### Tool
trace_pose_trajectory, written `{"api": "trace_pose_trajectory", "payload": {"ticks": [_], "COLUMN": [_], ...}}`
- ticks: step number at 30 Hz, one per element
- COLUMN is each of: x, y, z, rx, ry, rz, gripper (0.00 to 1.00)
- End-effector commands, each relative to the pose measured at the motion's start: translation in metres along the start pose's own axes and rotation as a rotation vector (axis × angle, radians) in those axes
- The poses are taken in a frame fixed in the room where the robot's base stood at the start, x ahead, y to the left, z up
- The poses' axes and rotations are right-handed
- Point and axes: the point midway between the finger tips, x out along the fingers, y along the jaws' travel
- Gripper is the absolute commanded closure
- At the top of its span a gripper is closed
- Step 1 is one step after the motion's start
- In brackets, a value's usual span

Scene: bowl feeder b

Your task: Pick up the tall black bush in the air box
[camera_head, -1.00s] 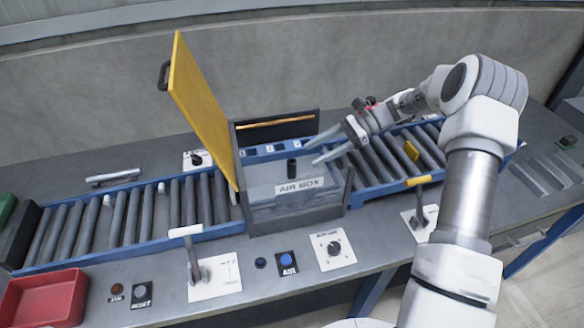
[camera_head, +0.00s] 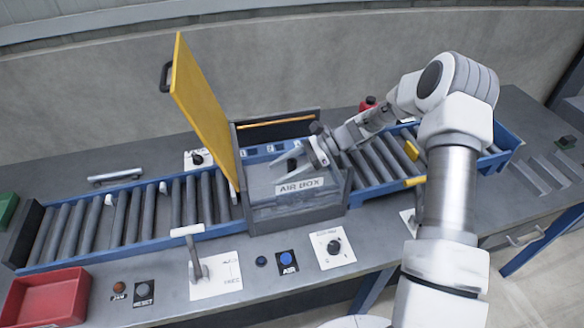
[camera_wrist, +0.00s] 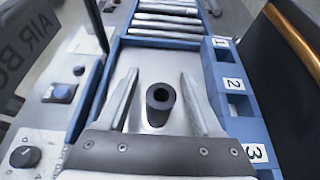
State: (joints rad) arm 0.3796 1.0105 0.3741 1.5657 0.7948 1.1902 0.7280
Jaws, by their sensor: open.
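The tall black bush (camera_wrist: 160,103) stands on the metal floor of the air box (camera_head: 300,208), its hollow top showing in the wrist view. My gripper (camera_wrist: 160,75) is open, with one finger on each side of the bush and a gap to both fingers. In the head view my gripper (camera_head: 290,160) reaches into the box from the right, above its floor, and mostly hides the bush. The yellow lid (camera_head: 203,105) of the air box stands open on the left side.
Numbered blue slots (camera_wrist: 235,95) line one side of the box. A clear front panel labelled AIR BOX faces the buttons (camera_head: 287,262). Roller conveyors (camera_head: 130,215) run to both sides. A red bin (camera_head: 45,297) sits at the front left.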

Motion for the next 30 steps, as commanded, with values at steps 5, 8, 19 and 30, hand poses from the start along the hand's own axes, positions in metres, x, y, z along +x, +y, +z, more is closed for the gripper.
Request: {"api": "trace_pose_trajectory", "payload": {"ticks": [5,8,19,30], "x": [0.0,0.0,-0.001,-0.009], "y": [0.0,0.0,0.0,-0.001], "z": [0.0,0.0,0.0,0.016], "rx": [0.0,0.0,-0.001,-0.005], "ry": [0.0,0.0,0.0,0.001], "rz": [0.0,0.0,0.0,-0.001], "gripper": [0.48,0.66,1.0,1.0]}}
